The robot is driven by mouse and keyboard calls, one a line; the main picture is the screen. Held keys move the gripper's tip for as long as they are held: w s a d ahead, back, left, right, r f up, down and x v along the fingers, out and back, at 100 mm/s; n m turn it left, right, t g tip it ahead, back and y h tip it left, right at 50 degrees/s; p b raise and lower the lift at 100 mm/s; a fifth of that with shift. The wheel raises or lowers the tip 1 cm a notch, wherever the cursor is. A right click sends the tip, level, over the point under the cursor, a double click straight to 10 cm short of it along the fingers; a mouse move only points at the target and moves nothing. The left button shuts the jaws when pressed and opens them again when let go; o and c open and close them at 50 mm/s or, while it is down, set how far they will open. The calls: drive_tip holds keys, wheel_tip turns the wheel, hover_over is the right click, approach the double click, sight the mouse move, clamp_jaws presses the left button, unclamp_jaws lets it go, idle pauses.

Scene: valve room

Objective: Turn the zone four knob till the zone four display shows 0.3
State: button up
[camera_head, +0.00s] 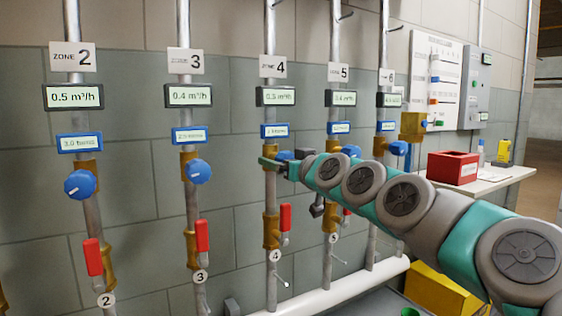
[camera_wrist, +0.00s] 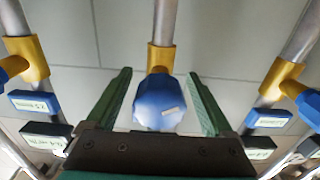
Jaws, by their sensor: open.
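The zone four knob (camera_wrist: 157,105) is blue with a pale pointer mark, on a brass fitting (camera_wrist: 161,58). In the wrist view it sits between the two green fingers of my gripper (camera_wrist: 160,76), with a gap on each side. In the head view the gripper (camera_head: 284,162) is at the zone four pipe, and the knob (camera_head: 284,155) is mostly hidden by it. The zone four display (camera_head: 276,96) seems to read 0.3 or 0.5 m³/h; the middle digit is too small to be sure. A small blue turns display (camera_head: 275,131) hangs below it.
Zone three knob (camera_head: 198,171) and zone two knob (camera_head: 80,184) are on pipes to the left. Zone five pipe (camera_head: 327,255) stands close behind my arm. A red lever (camera_head: 285,217) is below the gripper. A red box (camera_head: 452,167) rests on a shelf at right.

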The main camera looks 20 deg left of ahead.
drive_tip(key=shift+c, duration=0.4)
drive_tip(key=c, duration=1.3)
drive_tip(key=m, duration=0.4)
drive_tip(key=shift+m+p, duration=0.3)
drive_tip(key=shift+p, duration=0.05)
drive_tip(key=shift+s+m+p, duration=0.1)
drive_tip(key=shift+m+p, duration=0.3)
drive_tip(key=shift+m, duration=1.6)
